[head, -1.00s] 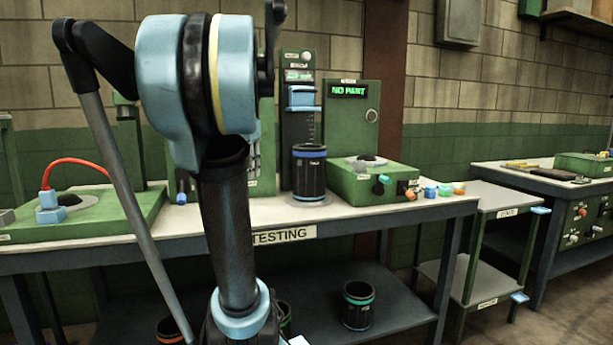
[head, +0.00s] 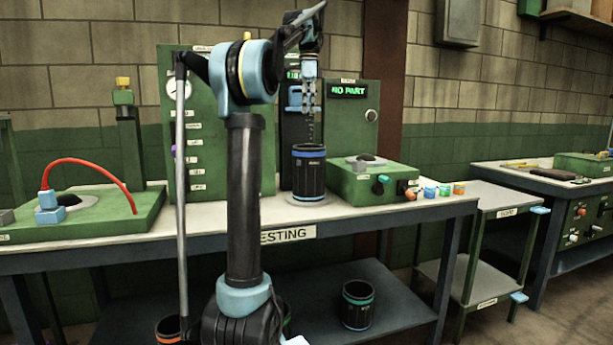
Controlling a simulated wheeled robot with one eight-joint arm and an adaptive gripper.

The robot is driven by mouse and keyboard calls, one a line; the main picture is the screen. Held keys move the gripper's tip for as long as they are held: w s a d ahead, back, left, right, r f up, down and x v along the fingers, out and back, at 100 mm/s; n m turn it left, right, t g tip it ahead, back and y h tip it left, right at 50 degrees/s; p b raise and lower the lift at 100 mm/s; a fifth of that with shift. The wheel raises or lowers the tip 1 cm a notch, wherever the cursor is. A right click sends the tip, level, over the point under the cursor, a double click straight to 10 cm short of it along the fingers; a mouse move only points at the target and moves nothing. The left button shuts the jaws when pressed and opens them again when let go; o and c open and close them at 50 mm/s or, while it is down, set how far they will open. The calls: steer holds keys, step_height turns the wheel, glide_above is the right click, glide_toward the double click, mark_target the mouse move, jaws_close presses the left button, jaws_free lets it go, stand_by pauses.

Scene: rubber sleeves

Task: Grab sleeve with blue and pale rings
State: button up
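A black ribbed sleeve (head: 309,178) with a blue ring near its top stands upright on a round pale base on the bench marked TESTING.
A black sleeve with a teal ring (head: 357,306) stands on the lower shelf, and an orange-ringed sleeve (head: 168,330) is at lower left. A green box (head: 374,183) with knobs stands close right of the blue-ringed sleeve. The NO PART display (head: 348,91) is behind.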

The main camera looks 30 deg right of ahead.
glide_above(309, 172)
step_height(309, 172, down, 17)
steer(key=shift+w, duration=0.4)
stand_by(0.4)
jaws_close()
